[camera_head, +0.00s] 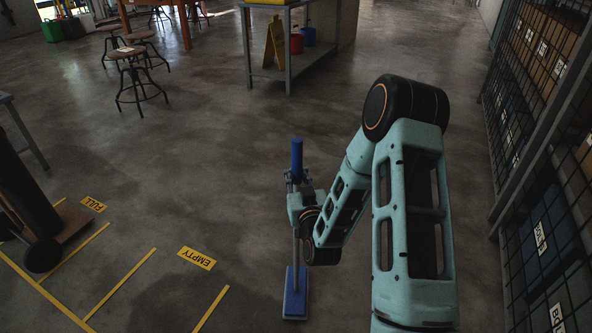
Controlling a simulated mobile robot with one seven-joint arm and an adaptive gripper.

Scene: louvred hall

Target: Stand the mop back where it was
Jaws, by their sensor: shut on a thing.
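The mop stands nearly upright in front of me. It has a blue grip at the top, a grey pole (296,245) and a flat blue head (295,295) at or close to the floor; I cannot tell whether it touches. My gripper (295,187) is shut on the mop, around the pole just below the blue grip. My own arm hides part of the gripper.
Yellow floor lines mark bays at the lower left, with an "EMPTY" label (197,258) and a "FULL" label (93,204). A trolley (72,222) stands there. Mesh shelving (540,190) lines the right. A workbench (290,72) and stools (135,75) stand behind. Open floor lies between.

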